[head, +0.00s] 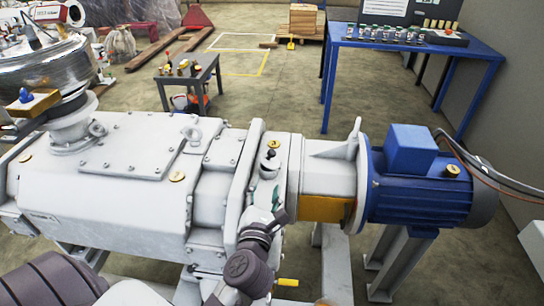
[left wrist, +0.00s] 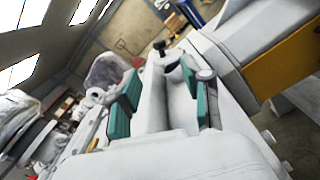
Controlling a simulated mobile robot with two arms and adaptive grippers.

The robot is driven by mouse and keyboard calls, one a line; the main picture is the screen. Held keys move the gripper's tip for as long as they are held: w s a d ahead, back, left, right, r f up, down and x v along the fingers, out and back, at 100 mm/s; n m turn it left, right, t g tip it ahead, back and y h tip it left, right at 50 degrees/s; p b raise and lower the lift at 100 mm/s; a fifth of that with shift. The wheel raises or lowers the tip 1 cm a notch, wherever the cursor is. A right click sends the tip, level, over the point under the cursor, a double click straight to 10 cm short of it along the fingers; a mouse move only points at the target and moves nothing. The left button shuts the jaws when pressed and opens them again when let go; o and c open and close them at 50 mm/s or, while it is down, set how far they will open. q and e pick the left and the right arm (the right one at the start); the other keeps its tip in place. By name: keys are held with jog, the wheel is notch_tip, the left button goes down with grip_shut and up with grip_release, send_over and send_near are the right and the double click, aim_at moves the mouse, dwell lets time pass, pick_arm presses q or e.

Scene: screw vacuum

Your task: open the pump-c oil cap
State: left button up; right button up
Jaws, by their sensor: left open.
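The grey pump (head: 95,195) fills the middle of the head view, with a blue motor (head: 420,200) at its right end. I cannot tell which is the pump-c oil cap. My left gripper (head: 268,203) is over the pump near the motor end, below a black-topped fitting (head: 270,153). In the left wrist view its teal-padded fingers (left wrist: 162,100) are spread and empty. A dark knob (left wrist: 159,47) shows beyond them. My right gripper is out of view.
An eyebolt (head: 192,132) stands on the pump top. Behind are a small grey table (head: 188,77) and a blue table (head: 415,47) with small items. A cable (head: 490,172) runs from the motor to the right. Open floor lies between the tables.

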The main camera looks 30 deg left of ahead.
aim_at(272, 156)
pick_arm(q)
jog(key=p+x, duration=0.1)
jog(key=x, duration=1.2)
jog(key=shift+w+a, duration=0.1)
jog(key=shift+w, duration=0.1)
grip_shut()
jog(key=shift+r, duration=0.1)
